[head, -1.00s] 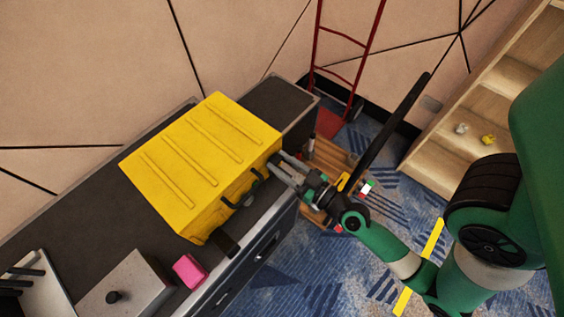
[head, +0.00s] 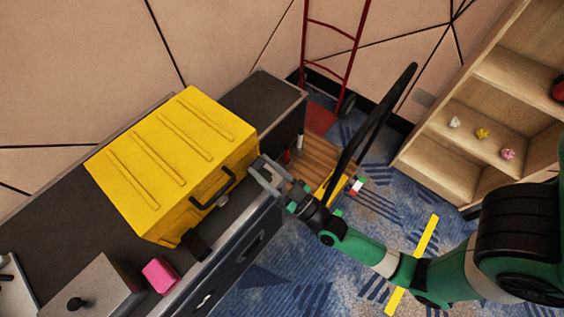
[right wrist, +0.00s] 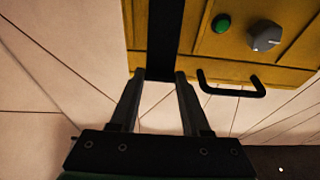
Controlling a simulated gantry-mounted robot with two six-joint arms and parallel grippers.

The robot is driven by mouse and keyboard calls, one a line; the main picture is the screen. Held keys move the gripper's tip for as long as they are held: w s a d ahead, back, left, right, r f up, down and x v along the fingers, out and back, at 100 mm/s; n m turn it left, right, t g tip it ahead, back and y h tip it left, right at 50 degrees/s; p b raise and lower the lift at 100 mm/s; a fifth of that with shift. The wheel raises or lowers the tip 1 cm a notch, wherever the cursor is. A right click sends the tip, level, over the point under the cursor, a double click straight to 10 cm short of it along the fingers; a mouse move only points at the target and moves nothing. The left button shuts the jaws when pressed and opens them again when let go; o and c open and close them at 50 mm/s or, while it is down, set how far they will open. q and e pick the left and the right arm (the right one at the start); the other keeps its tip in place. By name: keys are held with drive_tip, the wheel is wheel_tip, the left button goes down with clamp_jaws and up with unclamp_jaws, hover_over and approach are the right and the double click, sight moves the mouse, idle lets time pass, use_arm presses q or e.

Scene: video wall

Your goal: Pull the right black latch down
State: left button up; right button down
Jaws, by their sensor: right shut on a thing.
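The yellow case (head: 175,160) sits on the dark counter, with a black handle (head: 213,188) on its front. A left black latch (head: 197,245) hangs open at its lower left corner. My right gripper (head: 258,171) is at the front right of the case. In the right wrist view, the right black latch (right wrist: 166,35) is a dark strip running down the yellow face, its lower end between the fingertips of my right gripper (right wrist: 160,76). The gripper is shut on it. The handle (right wrist: 232,92) is just right of the fingers. My left gripper is out of view.
A green button (right wrist: 221,23) and a grey knob (right wrist: 264,36) are on the case front. A pink block (head: 160,276) and a grey box (head: 105,290) stand on the counter (head: 265,100). A red hand truck (head: 330,55) and wooden shelves (head: 470,130) stand beyond.

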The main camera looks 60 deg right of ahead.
drive_tip(key=shift+s+f, duration=0.25)
drive_tip(key=shift+f, duration=0.35)
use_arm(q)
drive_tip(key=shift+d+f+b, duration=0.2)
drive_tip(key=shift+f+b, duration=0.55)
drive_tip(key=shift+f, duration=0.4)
use_arm(e)
wheel_tip(320, 180, down, 5)
drive_tip(key=s, duration=0.2)
drive_tip(key=shift+s+a+f, duration=0.15)
drive_tip(key=shift+s+a, duration=0.2)
drive_tip(key=shift+a, duration=0.05)
drive_tip(key=c, duration=0.7)
unclamp_jaws()
drive_tip(key=o, duration=0.3)
drive_tip(key=shift+w, duration=0.15)
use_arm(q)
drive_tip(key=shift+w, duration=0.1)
use_arm(e)
drive_tip(key=shift+o, duration=0.2)
